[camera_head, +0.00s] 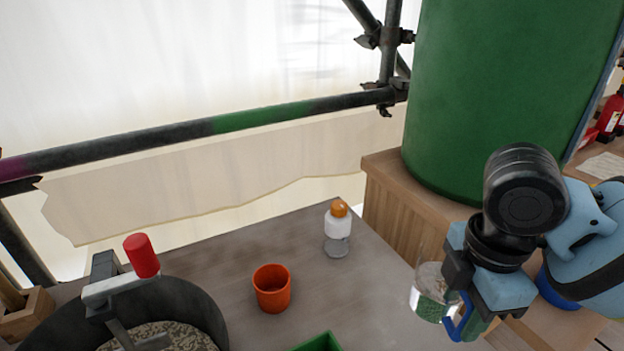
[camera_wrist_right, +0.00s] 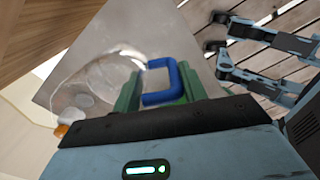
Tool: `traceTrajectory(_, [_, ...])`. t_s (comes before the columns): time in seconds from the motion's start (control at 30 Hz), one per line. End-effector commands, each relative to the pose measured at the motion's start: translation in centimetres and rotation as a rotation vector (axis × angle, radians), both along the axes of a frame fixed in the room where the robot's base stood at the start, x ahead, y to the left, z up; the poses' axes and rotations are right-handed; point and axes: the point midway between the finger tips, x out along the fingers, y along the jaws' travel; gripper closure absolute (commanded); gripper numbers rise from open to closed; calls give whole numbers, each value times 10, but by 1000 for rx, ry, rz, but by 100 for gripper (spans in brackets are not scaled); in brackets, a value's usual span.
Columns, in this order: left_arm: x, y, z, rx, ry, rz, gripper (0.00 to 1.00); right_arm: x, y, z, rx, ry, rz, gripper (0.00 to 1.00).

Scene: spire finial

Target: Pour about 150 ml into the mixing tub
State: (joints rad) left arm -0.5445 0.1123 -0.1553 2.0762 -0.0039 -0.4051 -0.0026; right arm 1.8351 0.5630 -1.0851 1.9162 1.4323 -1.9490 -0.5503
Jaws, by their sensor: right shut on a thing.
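The mixing tub (camera_head: 200,310) is a dark round tub at the lower left of the head view, with speckled grey material inside. A grey metal piece with a red grip (camera_head: 142,256) stands at its rim. My right gripper (camera_head: 462,308) is shut on the blue handle of a clear jug (camera_head: 426,287), above the table's right side and well away from the tub. The jug's blue handle (camera_wrist_right: 160,80) lies between my green finger pads in the wrist view. The fill level is unclear. My left gripper (camera_wrist_right: 220,55) shows at the right of the wrist view, empty with fingers apart.
An orange cup (camera_head: 272,289) and an orange-capped bottle (camera_head: 338,230) stand on the grey table (camera_head: 370,295) between tub and jug. A green tray edge (camera_head: 318,342) shows at the front. A large green cylinder (camera_head: 490,80) stands behind. A pole (camera_head: 260,117) crosses the back.

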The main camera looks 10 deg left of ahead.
Motion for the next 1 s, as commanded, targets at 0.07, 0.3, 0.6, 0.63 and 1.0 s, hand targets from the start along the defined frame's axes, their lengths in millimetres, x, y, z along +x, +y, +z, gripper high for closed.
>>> traceTrajectory(0.07, [0,0,0,0,-1,0,55,0,-5,-3,2,0,-103,98])
traceTrajectory(0.3, [4,0,0,2,-9,-2,55,-2,-17,-13,5,2,-421,98])
traceTrajectory(0.6, [7,2,1,4,-14,-7,55,-6,-33,-26,3,6,-815,98])
traceTrajectory(0.63, [7,2,1,4,-15,-8,55,-6,-35,-28,3,6,-855,98])
traceTrajectory(1.0, [6,2,0,4,-13,-8,55,-11,-54,-42,0,7,-1342,98])
